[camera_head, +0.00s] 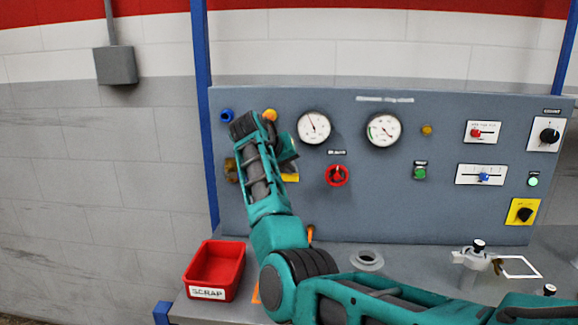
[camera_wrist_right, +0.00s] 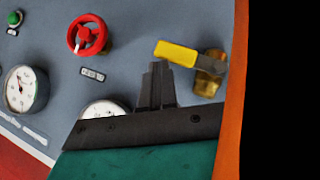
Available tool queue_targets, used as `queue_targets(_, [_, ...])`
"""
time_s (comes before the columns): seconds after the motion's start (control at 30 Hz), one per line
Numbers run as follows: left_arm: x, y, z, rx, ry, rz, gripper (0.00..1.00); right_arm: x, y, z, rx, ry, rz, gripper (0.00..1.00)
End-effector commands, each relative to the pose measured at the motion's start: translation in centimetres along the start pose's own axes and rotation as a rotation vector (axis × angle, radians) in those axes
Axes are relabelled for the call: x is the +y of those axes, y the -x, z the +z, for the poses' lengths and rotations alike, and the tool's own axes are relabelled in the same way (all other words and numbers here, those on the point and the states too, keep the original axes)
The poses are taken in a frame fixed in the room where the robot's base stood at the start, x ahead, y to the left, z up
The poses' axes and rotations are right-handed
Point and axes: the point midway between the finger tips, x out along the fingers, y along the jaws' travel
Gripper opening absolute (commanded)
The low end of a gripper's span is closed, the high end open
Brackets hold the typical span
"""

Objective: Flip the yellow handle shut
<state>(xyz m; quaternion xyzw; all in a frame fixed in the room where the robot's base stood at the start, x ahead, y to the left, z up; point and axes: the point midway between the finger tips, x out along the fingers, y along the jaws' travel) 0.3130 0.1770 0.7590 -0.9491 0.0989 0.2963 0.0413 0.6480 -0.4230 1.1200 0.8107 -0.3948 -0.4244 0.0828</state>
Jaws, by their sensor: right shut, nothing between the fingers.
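The yellow handle (camera_wrist_right: 177,53) sticks out sideways from a brass valve (camera_wrist_right: 210,75) on the grey panel. In the head view only the handle's yellow end (camera_head: 290,177) shows, right of my arm, and the brass valve (camera_head: 231,170) shows left of it. The handle lies roughly level along the panel. My right gripper (camera_wrist_right: 157,78) is shut and empty, its fingertips just beside the handle in the wrist view. I cannot tell whether they touch it. In the head view my right wrist hides the handle's middle. My left gripper is out of view.
A red handwheel (camera_head: 337,175) is right of the handle, with two gauges (camera_head: 314,127) (camera_head: 384,129) above. A red scrap bin (camera_head: 214,270) stands on the bench at left. A metal fitting (camera_head: 478,262) stands at right.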

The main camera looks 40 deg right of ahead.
Motion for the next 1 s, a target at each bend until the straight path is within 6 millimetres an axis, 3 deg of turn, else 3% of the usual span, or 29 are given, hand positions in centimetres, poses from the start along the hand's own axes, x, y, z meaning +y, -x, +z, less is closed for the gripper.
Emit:
queue_targets(0.17, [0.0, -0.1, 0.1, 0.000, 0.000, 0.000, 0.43, -0.1, 1.3, 0.1, -0.001, 0.002, -0.001, 0.00])
queue_targets(0.63, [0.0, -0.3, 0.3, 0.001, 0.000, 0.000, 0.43, 0.0, 11.0, 0.0, 0.002, -0.002, -0.002, 0.00])
queue_targets(0.8, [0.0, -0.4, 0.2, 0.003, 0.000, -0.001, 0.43, 0.0, 12.6, 0.0, 0.002, 0.000, -0.001, 0.00])
queue_targets(1.0, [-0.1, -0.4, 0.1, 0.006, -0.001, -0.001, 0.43, 0.0, 13.0, 0.0, 0.000, -0.001, -0.001, 0.00])
